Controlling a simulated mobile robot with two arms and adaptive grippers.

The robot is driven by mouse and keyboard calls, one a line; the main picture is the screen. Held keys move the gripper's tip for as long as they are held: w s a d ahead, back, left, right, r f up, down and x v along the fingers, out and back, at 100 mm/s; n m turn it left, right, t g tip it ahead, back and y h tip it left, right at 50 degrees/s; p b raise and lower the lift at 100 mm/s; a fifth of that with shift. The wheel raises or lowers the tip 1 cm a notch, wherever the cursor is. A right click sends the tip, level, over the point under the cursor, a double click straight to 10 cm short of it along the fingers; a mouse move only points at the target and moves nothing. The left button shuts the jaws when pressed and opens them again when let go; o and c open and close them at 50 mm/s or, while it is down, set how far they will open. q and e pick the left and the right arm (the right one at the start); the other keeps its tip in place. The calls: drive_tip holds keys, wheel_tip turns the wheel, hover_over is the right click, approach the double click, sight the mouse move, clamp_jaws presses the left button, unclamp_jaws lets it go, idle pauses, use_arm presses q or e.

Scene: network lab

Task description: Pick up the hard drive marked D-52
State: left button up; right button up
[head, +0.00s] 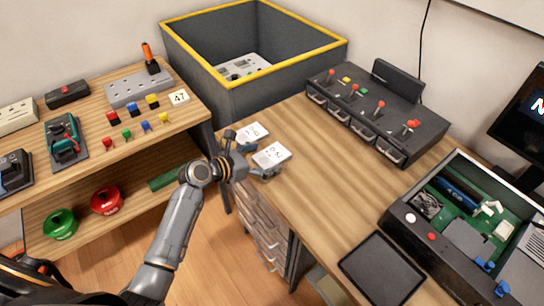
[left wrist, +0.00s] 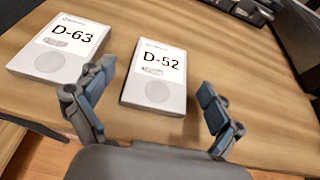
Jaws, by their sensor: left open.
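The hard drive marked D-52 (left wrist: 157,77) is a white slab lying flat on the wooden table, label up. In the left wrist view it lies between the two fingers of my open left gripper (left wrist: 155,108), with clear gaps to both fingers. It also shows in the head view (head: 271,154), partly hidden by the gripper. A second white drive marked D-63 (left wrist: 62,48) lies to its left; the left finger is close to its edge. In the head view my left gripper (head: 257,166) is at the table's left edge beside the drives. My right gripper is not in view.
An open computer case (head: 450,245) and a black pad (head: 381,268) are on the table's right side. A dark box with red-knobbed levers (head: 375,115) stands at the back. A yellow-rimmed bin (head: 195,62) and a shelf (head: 95,185) stand left. The table's middle is clear.

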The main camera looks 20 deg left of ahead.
use_arm(q)
drive_tip(key=shift+w+d+f, duration=0.15)
drive_tip(key=shift+w+d, duration=0.05)
drive_tip(key=shift+w, duration=0.1)
drive_tip(key=shift+c, duration=0.5)
drive_tip(key=c, duration=1.3)
